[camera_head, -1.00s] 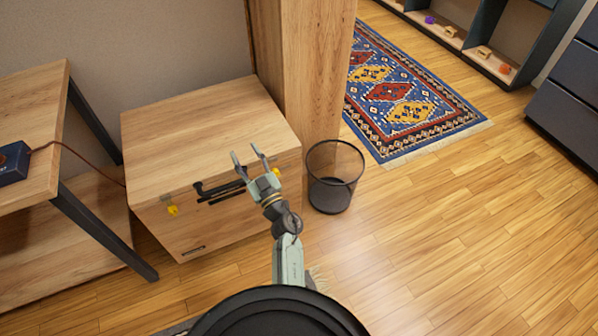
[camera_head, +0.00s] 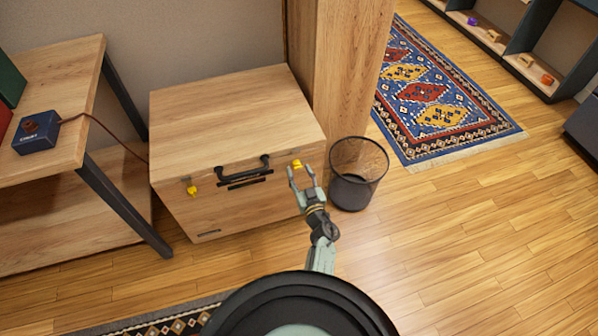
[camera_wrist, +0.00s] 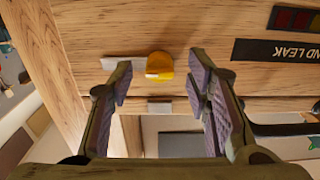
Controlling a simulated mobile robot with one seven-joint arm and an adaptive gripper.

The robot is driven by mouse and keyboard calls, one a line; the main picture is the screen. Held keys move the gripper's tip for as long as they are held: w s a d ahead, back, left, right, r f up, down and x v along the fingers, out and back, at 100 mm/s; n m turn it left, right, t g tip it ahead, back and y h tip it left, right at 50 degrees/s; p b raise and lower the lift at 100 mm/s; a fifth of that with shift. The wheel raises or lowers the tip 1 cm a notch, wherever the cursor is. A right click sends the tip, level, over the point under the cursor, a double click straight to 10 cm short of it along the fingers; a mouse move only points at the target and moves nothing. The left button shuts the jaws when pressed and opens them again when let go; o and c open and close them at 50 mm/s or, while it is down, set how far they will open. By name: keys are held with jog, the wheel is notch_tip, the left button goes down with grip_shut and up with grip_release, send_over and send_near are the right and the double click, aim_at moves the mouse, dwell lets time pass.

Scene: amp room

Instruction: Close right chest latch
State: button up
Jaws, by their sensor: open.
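The wooden chest (camera_head: 215,115) stands by the wall with its lid down. Its right latch (camera_head: 297,164) is a yellow tab on the front, near the right corner. In the wrist view the right latch (camera_wrist: 158,66) is a rounded yellow piece on a metal plate, with a separate small metal catch (camera_wrist: 159,107) across the lid seam. My gripper (camera_head: 300,176) is open in front of this corner. In the wrist view its fingers (camera_wrist: 160,80) lie either side of the latch; contact cannot be told. The left latch (camera_head: 192,189) is another yellow tab.
A black handle (camera_head: 240,166) is on the chest front between the latches. A wire-mesh bin (camera_head: 357,172) stands close to my gripper's right, beside a wooden post (camera_head: 350,75). A table (camera_head: 75,85) is at left. Floor at right is clear.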

jog(key=shift+w+a, duration=0.2)
jog(key=shift+w, duration=0.5)
jog(key=shift+c, duration=0.6)
grip_shut()
